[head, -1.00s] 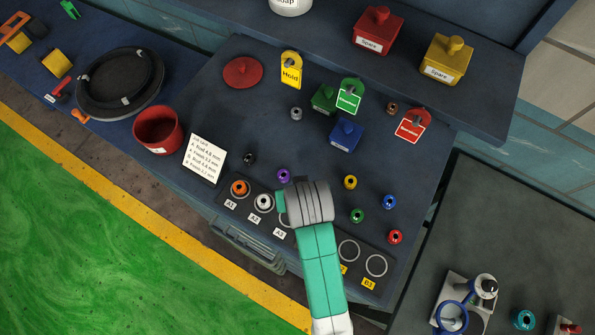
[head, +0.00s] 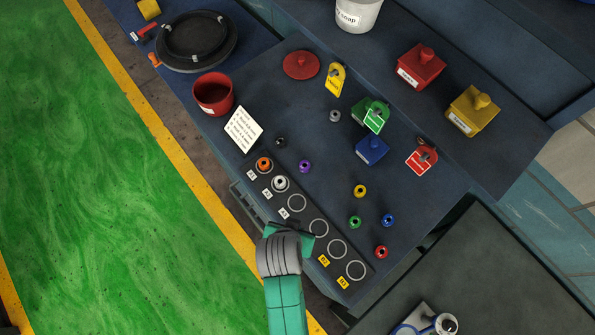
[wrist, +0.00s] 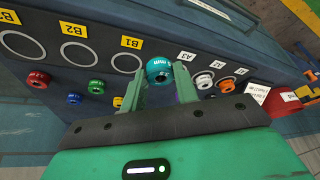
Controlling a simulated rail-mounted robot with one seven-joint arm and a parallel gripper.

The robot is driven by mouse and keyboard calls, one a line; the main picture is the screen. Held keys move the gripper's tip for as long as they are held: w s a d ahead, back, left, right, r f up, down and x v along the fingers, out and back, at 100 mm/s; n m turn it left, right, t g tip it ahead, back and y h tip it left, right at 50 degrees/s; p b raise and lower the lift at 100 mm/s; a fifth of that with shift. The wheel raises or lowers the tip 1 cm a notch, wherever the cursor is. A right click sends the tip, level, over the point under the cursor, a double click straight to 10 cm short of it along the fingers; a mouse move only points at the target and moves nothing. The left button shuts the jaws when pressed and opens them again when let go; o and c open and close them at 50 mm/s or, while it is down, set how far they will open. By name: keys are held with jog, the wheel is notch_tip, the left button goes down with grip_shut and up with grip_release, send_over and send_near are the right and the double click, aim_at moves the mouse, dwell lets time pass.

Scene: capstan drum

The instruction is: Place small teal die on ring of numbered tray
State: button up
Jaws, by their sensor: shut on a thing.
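The teal die (wrist: 158,71) is held between the fingertips of my gripper (wrist: 155,82) in the wrist view. In the head view my gripper (head: 304,243) is at the tray's front edge near the B1 ring (head: 318,228), and the die is hidden. The dark numbered tray (head: 307,216) has a row of rings. An orange die (head: 264,164) is on A1 and a white die (head: 281,183) is on A2. The A3 ring (head: 297,203), B1, the B2 ring (head: 337,249) and the B3 ring (head: 355,270) look empty.
Purple (head: 305,166), yellow (head: 360,191), green (head: 355,222), blue (head: 388,220) and red (head: 381,252) dies stand behind the tray. A white note card (head: 244,129) and a red cup (head: 213,94) are at the left. Lidded boxes and tags stand farther back.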

send_over(298, 201)
jog(key=s, duration=0.2)
jog(key=shift+w+a+f+p, duration=0.2)
jog(key=shift+a+f+p, duration=0.1)
jog(key=shift+f, duration=0.05)
jog(key=shift+w+f, duration=0.15)
jog(key=shift+f, duration=1.65)
jog(key=shift+f, duration=0.2)
jog(key=o, duration=1.1)
jog(key=shift+c, duration=0.2)
jog(key=shift+r, duration=0.2)
jog(key=v, duration=1.2)
jog(key=shift+p, duration=0.35)
